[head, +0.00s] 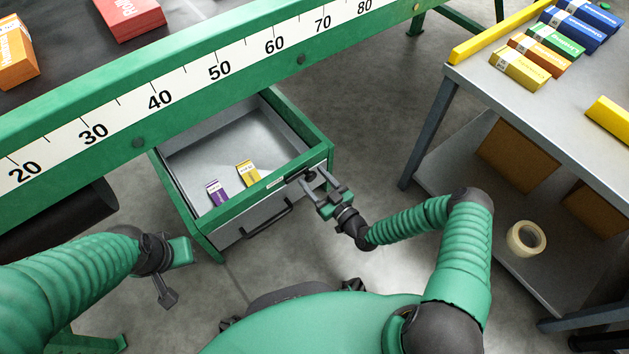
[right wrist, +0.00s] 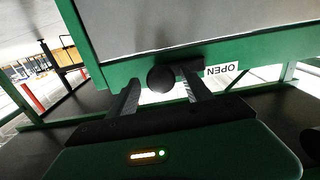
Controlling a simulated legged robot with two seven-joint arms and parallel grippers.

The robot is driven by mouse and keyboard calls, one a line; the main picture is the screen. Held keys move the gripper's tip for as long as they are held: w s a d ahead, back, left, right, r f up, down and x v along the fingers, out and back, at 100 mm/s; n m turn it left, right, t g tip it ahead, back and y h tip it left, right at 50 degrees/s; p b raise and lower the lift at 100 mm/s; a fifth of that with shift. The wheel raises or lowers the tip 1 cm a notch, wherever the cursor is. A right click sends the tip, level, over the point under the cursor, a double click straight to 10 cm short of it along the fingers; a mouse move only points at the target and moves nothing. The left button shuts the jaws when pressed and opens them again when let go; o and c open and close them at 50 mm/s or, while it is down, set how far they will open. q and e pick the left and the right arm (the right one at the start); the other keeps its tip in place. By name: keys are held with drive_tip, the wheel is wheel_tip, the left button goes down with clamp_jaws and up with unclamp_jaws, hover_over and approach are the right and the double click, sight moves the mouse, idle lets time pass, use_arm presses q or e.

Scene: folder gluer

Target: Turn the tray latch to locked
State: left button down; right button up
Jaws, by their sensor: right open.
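The tray (head: 201,237) is a green-framed grey drawer, pulled out below the green machine rail. Its latch (right wrist: 161,79) is a black round knob with a short lever pointing right in the right wrist view, towards an upside-down OPEN label (right wrist: 222,70). In the head view the latch (head: 309,175) is at the right end of the tray front, partly hidden by my gripper. My right gripper (head: 313,178) is open, its fingers on either side of the knob; I cannot tell whether they touch it. My left gripper (head: 176,272) is at lower left, away from the tray; its opening is unclear.
A purple box (head: 216,193) and a yellow box (head: 248,175) lie in the tray. A black handle (head: 267,219) is on its front. A grey table (head: 545,105) with several boxes stands at right, a tape roll (head: 526,239) on its lower shelf. The floor between is clear.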

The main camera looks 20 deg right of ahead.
drive_tip(key=shift+a, duration=0.1)
drive_tip(key=shift+c, duration=0.8)
use_arm(q)
drive_tip(key=shift+a, duration=0.1)
use_arm(e)
clamp_jaws()
